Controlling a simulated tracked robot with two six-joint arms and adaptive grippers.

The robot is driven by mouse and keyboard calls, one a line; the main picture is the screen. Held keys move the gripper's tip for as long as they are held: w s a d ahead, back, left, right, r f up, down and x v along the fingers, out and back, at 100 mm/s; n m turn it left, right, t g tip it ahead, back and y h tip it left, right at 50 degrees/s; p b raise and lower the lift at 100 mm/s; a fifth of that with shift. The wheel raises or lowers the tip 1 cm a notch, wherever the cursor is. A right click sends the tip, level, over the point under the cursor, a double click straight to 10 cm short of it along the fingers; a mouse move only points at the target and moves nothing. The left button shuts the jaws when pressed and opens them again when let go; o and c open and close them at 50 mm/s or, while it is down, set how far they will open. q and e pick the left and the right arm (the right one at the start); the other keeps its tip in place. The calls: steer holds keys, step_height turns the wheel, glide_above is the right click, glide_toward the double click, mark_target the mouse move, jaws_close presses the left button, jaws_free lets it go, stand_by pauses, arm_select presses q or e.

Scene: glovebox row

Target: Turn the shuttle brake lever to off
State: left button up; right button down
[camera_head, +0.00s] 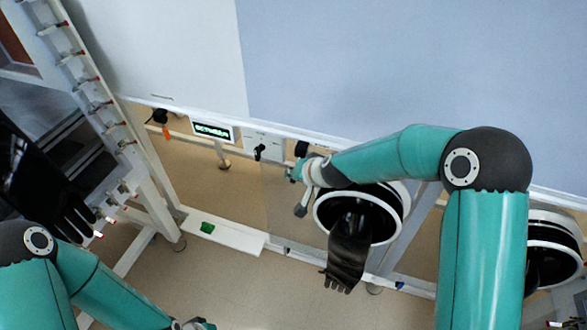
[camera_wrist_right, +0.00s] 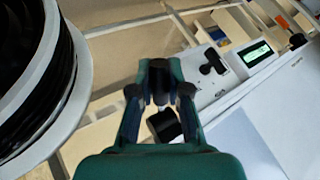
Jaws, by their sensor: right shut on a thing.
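A black handle (camera_head: 301,148), which I take to be the shuttle brake lever, is at the right end of the white panel under the glovebox window. My right gripper (camera_head: 294,172) is right at it. In the right wrist view my gripper's fingers (camera_wrist_right: 159,82) are closed together, and the black handle (camera_wrist_right: 165,126) shows between the finger links. The fingers partly hide the contact and the handle's mount. No label on it can be read. My left gripper (camera_head: 192,324) is cut off by the bottom edge, and its fingers cannot be made out.
A second black lever (camera_head: 260,152) and a lit green display (camera_head: 212,130) sit left of the handle. A round white glove port (camera_head: 318,212) with a hanging black glove (camera_head: 347,262) is close below my right arm. A white ledge (camera_head: 230,238) carries a green piece (camera_head: 207,228).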

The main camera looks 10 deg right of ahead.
steer(key=shift+d, duration=0.15)
steer(key=c, duration=1.4)
jaws_free()
steer(key=shift+r, duration=0.1)
steer(key=shift+v, duration=3.7)
